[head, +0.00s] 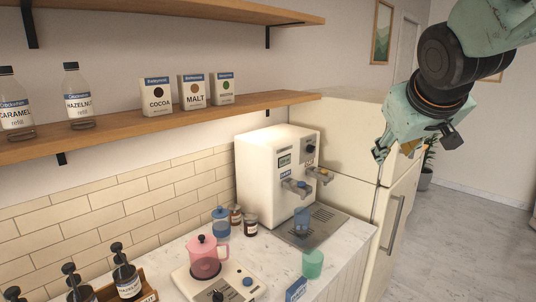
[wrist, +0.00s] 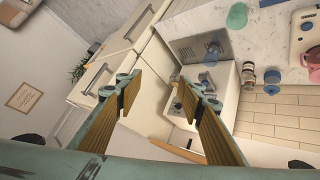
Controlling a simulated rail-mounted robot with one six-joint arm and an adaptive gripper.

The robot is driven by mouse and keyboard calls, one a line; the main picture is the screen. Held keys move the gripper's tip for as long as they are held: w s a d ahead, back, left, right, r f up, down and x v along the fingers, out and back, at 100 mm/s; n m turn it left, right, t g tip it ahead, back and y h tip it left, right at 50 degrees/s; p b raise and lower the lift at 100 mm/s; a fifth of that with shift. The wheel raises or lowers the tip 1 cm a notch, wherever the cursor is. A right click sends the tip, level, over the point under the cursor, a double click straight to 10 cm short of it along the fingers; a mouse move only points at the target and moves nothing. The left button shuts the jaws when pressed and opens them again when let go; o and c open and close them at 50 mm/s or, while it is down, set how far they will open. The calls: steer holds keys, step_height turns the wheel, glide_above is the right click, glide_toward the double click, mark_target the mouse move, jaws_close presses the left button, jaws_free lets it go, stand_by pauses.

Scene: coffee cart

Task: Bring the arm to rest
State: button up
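My arm reaches in from the top right of the head view, with my gripper (head: 415,145) in the air in front of the fridge, to the right of the coffee machine. In the wrist view my gripper (wrist: 165,95) has its two fingers wide apart. Nothing is between them; the fridge and the coffee machine show beyond the gap. The gripper touches nothing that I can see.
The white coffee machine (head: 277,175) stands on the counter (head: 262,256), with a blue cup (head: 302,219) on its drip tray. A green cup (head: 312,264) and a pink press (head: 204,259) stand nearer. Wooden shelves (head: 240,107) line the wall. Floor at right is free.

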steer(key=s+a+f+g, duration=0.1)
steer(key=s+a+f, duration=0.2)
steer(key=s, duration=0.9)
steer(key=s+a+f+m+g+y+b, duration=0.1)
steer(key=s+f, duration=0.4)
steer(key=s, duration=0.7)
steer(key=s+a+f+m+g+y+b, duration=0.1)
steer(key=s+a+f+g, duration=0.2)
steer(key=s, duration=1)
steer(key=a+f, duration=0.1)
steer(key=a, duration=0.1)
steer(key=shift+a, duration=0.4)
